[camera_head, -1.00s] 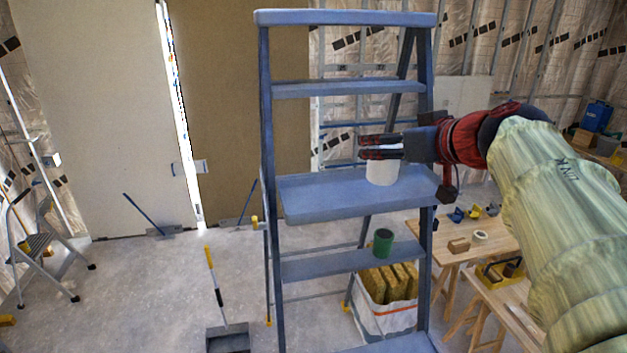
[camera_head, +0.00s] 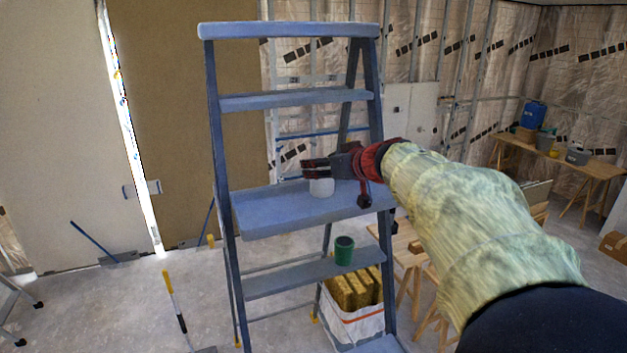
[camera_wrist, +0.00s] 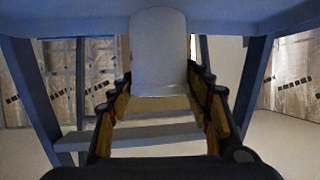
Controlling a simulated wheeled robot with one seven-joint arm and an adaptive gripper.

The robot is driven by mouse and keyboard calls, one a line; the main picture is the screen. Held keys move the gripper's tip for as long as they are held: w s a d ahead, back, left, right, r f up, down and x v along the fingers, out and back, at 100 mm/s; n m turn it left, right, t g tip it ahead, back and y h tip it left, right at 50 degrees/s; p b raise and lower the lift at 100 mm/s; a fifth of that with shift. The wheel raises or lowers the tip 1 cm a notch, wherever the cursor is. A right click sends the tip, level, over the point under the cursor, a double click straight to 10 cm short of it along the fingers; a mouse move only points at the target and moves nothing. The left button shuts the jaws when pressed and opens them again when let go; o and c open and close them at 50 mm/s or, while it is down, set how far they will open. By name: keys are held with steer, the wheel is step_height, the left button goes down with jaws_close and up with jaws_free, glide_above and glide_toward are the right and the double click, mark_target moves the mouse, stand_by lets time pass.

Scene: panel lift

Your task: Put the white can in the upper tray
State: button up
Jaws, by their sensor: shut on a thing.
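The white can (camera_head: 321,187) is upright at the wide blue tray (camera_head: 270,214) of the stepladder, near the middle of its length. My gripper (camera_head: 317,169) reaches in from the right, with its fingers around the upper part of the can. In the wrist view the can (camera_wrist: 158,55) is between the two fingers, which are shut on it. The can's base looks at the tray's surface, but I cannot tell whether it touches. The fingers hide the can's top in the head view.
A green can (camera_head: 344,250) stands on the lower step (camera_head: 290,279). The ladder's side rails and higher step (camera_head: 290,100) frame the tray. A white bag (camera_head: 352,322) of yellow blocks stands below. A wooden workbench (camera_head: 405,245) is behind my arm.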

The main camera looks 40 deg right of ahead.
steer(key=shift+w+d+f+b, duration=0.15)
steer(key=shift+f+b, duration=0.35)
steer(key=shift+f, duration=1.3)
steer(key=shift+w+f, duration=0.1)
steer(key=shift+f, duration=0.05)
steer(key=o, duration=1.4)
steer(key=shift+c, duration=0.2)
